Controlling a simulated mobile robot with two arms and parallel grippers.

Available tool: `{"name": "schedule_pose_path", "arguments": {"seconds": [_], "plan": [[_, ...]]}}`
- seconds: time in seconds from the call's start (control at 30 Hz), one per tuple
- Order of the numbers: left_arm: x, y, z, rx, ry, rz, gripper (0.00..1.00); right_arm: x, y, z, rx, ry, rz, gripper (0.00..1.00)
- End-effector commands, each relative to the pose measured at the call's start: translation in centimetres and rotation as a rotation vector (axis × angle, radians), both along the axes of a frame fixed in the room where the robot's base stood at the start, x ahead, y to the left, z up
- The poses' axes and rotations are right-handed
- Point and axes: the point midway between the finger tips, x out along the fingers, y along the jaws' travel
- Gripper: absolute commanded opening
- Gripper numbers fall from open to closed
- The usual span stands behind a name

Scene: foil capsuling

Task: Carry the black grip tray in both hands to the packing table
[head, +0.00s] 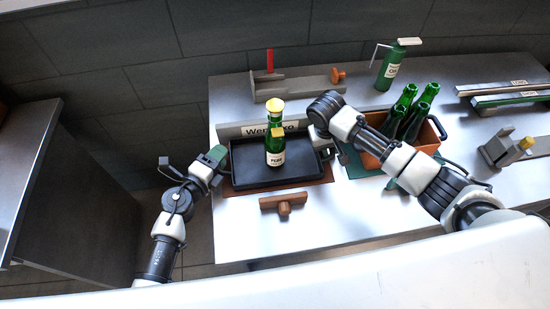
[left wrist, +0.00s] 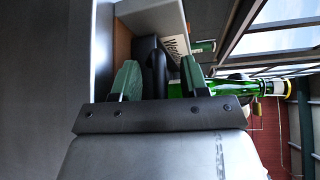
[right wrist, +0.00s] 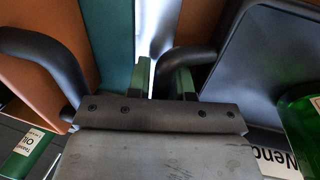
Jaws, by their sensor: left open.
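The black grip tray (head: 248,181) lies flat on the steel worktop, on a brown mat. A green bottle (head: 274,145) with a yellow top stands upright on it. My left gripper (head: 219,158) is at the tray's left end. In the left wrist view its open fingers (left wrist: 158,84) stand either side of the tray's black handle (left wrist: 154,60), with gaps showing. My right gripper (head: 322,141) is at the tray's right end. In the right wrist view its fingers (right wrist: 164,82) are close together on the tray's other handle (right wrist: 184,57), which is partly hidden.
A separate steel-topped table (head: 30,150) stands left across a floor gap; I cannot tell whether it is the packing table. An orange crate (head: 372,160) of green bottles is close right of the tray. A wooden-handled tool (head: 284,202) lies in front; a grey fixture (head: 292,86) stands behind.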

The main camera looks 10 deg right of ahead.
Motion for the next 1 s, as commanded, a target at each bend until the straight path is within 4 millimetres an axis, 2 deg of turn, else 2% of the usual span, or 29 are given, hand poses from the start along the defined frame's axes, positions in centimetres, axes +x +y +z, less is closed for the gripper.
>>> {"name": "schedule_pose_path", "arguments": {"seconds": [0.07,0.2,0.37,0.67,1.0], "plan": [[0.0,0.0,0.0,0.000,0.000,0.000,0.44,0.0,0.0,0.0,0.000,0.000,0.000,0.21],[0.0,0.0,0.0,0.000,0.000,0.000,0.23,0.0,0.0,0.0,0.001,0.000,0.000,0.00],[0.0,0.0,0.0,0.000,0.000,0.000,0.00,0.0,0.0,0.0,0.001,0.000,0.000,0.00],[0.0,0.0,0.5,-0.001,-0.003,-0.001,0.00,0.1,0.0,0.5,0.001,-0.001,-0.001,0.00],[0.0,0.0,3.6,-0.001,-0.003,-0.001,0.00,0.0,0.0,3.5,0.001,0.000,-0.001,0.00]]}}
